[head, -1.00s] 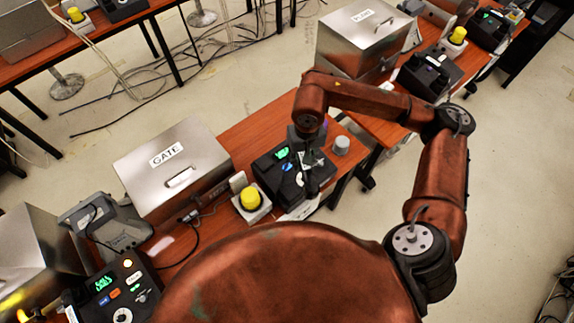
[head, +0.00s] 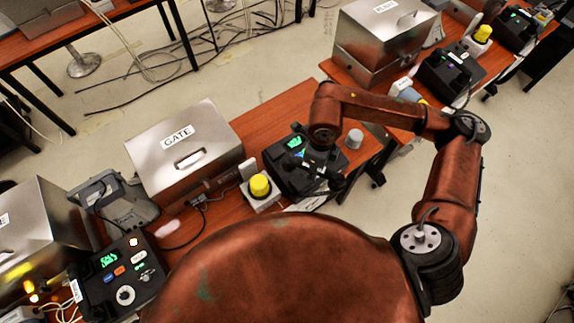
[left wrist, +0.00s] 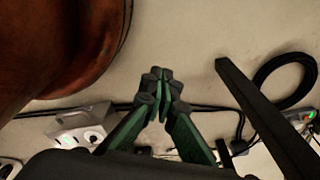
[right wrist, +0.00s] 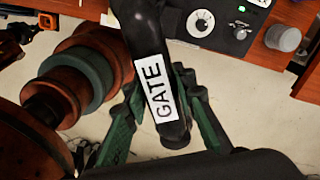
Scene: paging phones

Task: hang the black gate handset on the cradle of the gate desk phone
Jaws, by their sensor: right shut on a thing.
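The black gate handset (right wrist: 150,35), with a white GATE label, is in my right gripper (right wrist: 158,82); the fingers are shut around it. In the head view my right gripper (head: 322,168) is over the near right part of the gate desk phone (head: 283,172), which has a green display. The phone's dial panel (right wrist: 222,36) shows at the top of the right wrist view. The arm and handset hide the cradle, and I cannot tell whether the handset touches it. My left gripper (left wrist: 157,80) is shut and empty, above the floor and cables.
A metal box labelled GATE (head: 185,160) and a yellow button (head: 260,186) stand left of the phone. A grey cylinder (head: 354,138) stands to its right. Another phone (head: 120,282) is at the lower left. A separate table with a metal box (head: 385,42) is at upper right.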

